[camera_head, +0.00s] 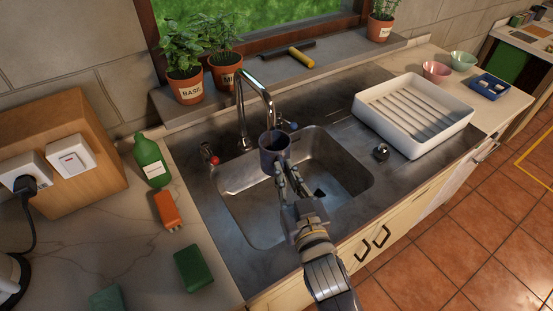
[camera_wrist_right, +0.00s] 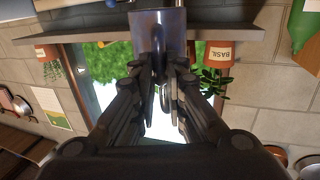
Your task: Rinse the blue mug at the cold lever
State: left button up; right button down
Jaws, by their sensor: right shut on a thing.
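The dark blue mug (camera_head: 273,146) is upright under the spout of the metal tap (camera_head: 254,84), above the sink basin (camera_head: 330,192). My right gripper (camera_head: 281,172) is shut on the near side of the mug. In the right wrist view the mug (camera_wrist_right: 158,28) shows between and beyond the fingertips of the right gripper (camera_wrist_right: 166,68). The blue-tipped cold lever (camera_head: 290,125) sits right of the tap, just behind the mug. The red-tipped lever (camera_head: 210,156) is on the left. I cannot make out any water running. My left gripper is out of view.
A white drying rack (camera_head: 413,112) stands right of the basin. A green bottle (camera_head: 150,160), an orange item (camera_head: 167,209) and a green block (camera_head: 193,268) are on the left counter. Potted herbs (camera_head: 184,75) stand on the sill behind the tap.

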jog(key=shift+w+d+r, duration=0.1)
jog(key=shift+w+d, duration=0.2)
jog(key=shift+w, duration=0.05)
jog(key=shift+s+a, duration=0.15)
jog(key=shift+s+a, duration=0.3)
jog(key=shift+s, duration=0.05)
jog(key=shift+w+d, duration=0.1)
jog(key=shift+w+d+p, duration=0.35)
jog(key=shift+w+p, duration=0.05)
jog(key=shift+p, duration=0.1)
jog(key=s+d+p, duration=0.2)
jog(key=s+d, duration=0.3)
jog(key=d, duration=0.1)
jog(key=shift+s, duration=0.2)
dwell(0.7)
jog(key=shift+r, duration=0.1)
dwell(1.0)
